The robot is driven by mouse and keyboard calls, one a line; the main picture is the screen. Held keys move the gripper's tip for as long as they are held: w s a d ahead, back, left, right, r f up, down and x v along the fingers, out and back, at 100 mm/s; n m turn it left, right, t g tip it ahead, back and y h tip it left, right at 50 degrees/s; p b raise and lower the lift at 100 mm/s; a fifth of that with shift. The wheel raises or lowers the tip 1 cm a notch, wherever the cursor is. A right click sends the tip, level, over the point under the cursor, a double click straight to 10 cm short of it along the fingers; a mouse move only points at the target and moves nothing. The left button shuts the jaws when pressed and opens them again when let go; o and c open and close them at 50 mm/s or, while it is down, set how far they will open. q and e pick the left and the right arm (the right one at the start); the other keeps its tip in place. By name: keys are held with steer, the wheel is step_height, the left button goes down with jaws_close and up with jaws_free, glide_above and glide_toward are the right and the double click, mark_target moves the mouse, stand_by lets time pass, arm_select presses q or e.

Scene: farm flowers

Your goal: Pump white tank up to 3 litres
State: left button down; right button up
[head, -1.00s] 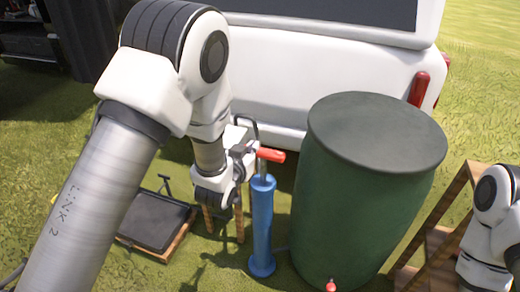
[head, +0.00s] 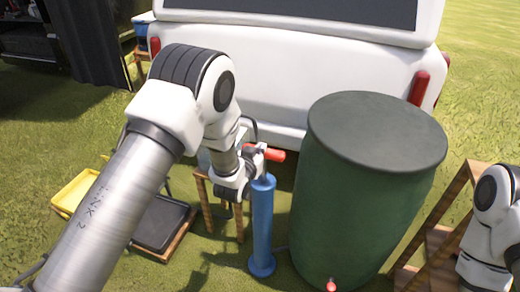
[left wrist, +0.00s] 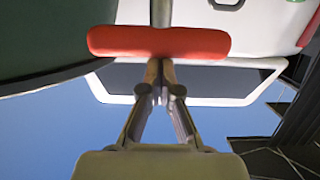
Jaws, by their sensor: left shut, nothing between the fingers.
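The blue pump (head: 262,225) stands upright on the grass with a red handle (head: 277,155) a little above its barrel on a short bit of rod. My left gripper (head: 261,152) is shut and empty beside the handle. In the left wrist view, the fingertips (left wrist: 159,68) meet at the edge of the red handle (left wrist: 158,42), which is not between them; I cannot tell whether they touch it. A pale thing on a wooden stool (head: 207,207) is mostly hidden by my left arm; I cannot tell if it is the white tank, nor any level. My right gripper is out of frame.
A large green barrel (head: 375,200) stands close right of the pump. A white vehicle (head: 285,75) is behind. A black tray (head: 160,224) and a yellow tray (head: 75,190) lie at left. Wooden steps (head: 435,240) are at right, by my right arm.

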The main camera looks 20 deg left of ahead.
arm_select(q)
step_height(320, 180, down, 10)
steer(key=b, duration=0.5)
steer(key=shift+s+r, duration=0.1)
steer(key=shift+r, duration=0.05)
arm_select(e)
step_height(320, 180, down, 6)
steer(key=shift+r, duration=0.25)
